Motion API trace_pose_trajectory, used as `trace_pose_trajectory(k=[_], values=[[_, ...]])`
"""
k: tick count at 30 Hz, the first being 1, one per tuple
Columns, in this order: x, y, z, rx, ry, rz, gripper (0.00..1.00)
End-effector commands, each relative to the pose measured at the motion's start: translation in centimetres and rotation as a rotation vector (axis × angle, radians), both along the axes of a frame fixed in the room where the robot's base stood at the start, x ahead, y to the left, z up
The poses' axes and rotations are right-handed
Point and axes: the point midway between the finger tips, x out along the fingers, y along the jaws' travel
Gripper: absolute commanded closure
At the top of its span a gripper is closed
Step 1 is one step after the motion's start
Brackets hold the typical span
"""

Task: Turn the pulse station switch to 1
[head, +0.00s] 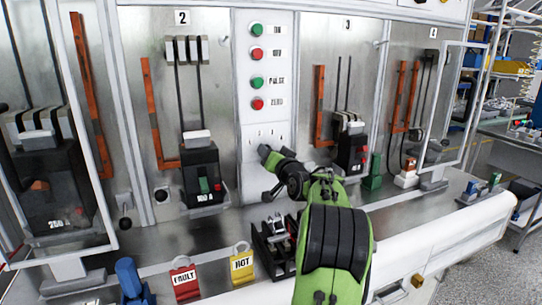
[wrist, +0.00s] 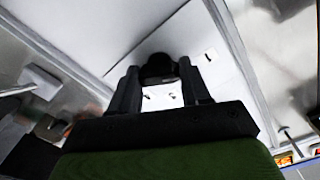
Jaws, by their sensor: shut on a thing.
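The pulse station panel (head: 243,115) is a white column between bays 2 and 3, with a row of small marks (head: 265,132) low on it. My gripper (head: 266,151) reaches the panel just below these marks. In the wrist view my gripper (wrist: 160,85) has its two dark fingers on either side of a round black switch knob (wrist: 159,66), shut on it. In the head view my gripper and arm hide the knob. The knob's pointer and the position it is set to cannot be read.
Green and red push buttons (head: 257,82) run up the panel above my gripper. Breakers (head: 202,175) and (head: 350,150) stand in the bays either side. A red FAULT padlock (head: 185,280), a yellow HOT padlock (head: 242,263) and a black rack (head: 272,252) occupy the bench front.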

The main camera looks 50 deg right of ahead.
Motion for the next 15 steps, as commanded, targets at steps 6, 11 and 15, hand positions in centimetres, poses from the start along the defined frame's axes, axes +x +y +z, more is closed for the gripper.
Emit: trace_pose_trajectory(k=[6, 11, 15], values=[[-0.02, -0.04, -0.15, 0.002, 0.003, 0.000, 0.28], [-0.01, -0.02, -0.08, 0.001, 0.001, 0.000, 0.28], [-0.42, 0.18, -0.01, 0.000, 0.001, -0.002, 0.28]])
